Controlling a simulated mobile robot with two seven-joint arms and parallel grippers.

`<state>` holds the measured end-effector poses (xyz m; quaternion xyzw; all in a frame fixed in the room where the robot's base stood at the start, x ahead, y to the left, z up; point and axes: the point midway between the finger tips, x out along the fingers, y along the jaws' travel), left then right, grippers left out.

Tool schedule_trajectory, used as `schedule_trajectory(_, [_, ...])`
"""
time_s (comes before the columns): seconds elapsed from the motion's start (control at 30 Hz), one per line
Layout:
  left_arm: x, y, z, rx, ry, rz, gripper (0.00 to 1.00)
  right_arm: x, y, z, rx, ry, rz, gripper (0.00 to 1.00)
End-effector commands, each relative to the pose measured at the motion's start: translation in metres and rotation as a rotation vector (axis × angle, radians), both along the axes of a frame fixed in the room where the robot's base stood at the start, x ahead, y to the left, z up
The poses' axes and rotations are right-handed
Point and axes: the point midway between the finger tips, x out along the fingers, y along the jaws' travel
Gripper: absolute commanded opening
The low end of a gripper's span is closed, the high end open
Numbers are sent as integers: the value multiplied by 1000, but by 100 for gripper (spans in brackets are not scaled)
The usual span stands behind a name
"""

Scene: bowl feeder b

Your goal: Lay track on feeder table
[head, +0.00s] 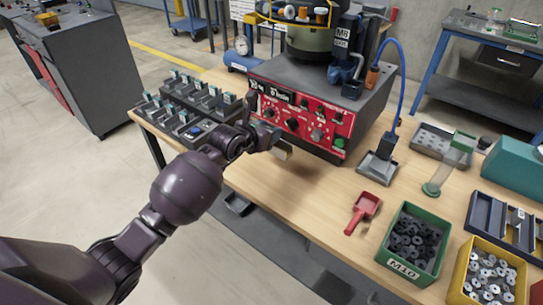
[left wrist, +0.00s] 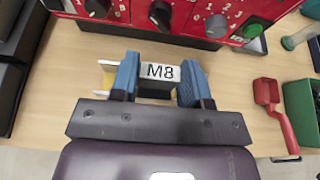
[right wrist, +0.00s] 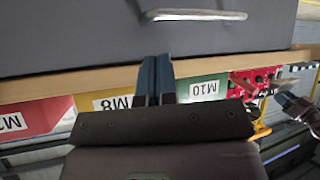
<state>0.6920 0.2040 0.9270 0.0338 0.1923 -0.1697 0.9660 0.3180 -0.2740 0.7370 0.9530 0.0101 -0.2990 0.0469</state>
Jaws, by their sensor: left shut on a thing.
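My left gripper (head: 276,142) is above the wooden feeder table (head: 300,193), in front of the feeder's red control panel (head: 300,118). In the left wrist view its blue fingers (left wrist: 161,80) are shut on the M8 track (left wrist: 160,71), a short piece with a white label and a dark part below. A yellowish bit shows beyond the left finger. In the head view only a small pale part of the track (head: 283,150) shows; the gripper hides the rest. My right gripper (right wrist: 155,80) is shut with nothing visible between its fingers; it is outside the head view.
A dark rack (head: 190,108) stands on the table's left end. A red scoop (head: 363,211), a green M10 bin (head: 435,218) and a yellow bin of washers (head: 522,277) are to the right. Bare wood lies between the panel and the front edge.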

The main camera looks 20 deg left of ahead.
Motion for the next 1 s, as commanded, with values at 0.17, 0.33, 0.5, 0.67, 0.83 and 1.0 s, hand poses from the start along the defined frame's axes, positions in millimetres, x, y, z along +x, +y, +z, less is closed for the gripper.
schedule_trajectory(0.17, [0, 0, -38, 1, 3, 0, 12, 3, 2, -2, 3, -6, 1, 0])
schedule_trajectory(0.33, [0, 0, -51, 1, 0, -1, 12, 3, 2, -3, 3, -6, 2, 0])
schedule_trajectory(0.5, [0, 0, -60, 1, -1, 0, 12, 2, 2, -6, 2, -1, 3, 0])
schedule_trajectory(0.67, [0, 0, -83, 1, 3, 0, 12, -1, 1, -13, -1, 11, 5, 0])
schedule_trajectory(0.83, [0, 0, -96, 1, 0, 0, 12, 2, 1, -13, -5, 9, 11, 0])
schedule_trajectory(1.0, [0, 0, -94, 0, -2, 0, 12, 8, 2, -6, -6, -10, 16, 0])
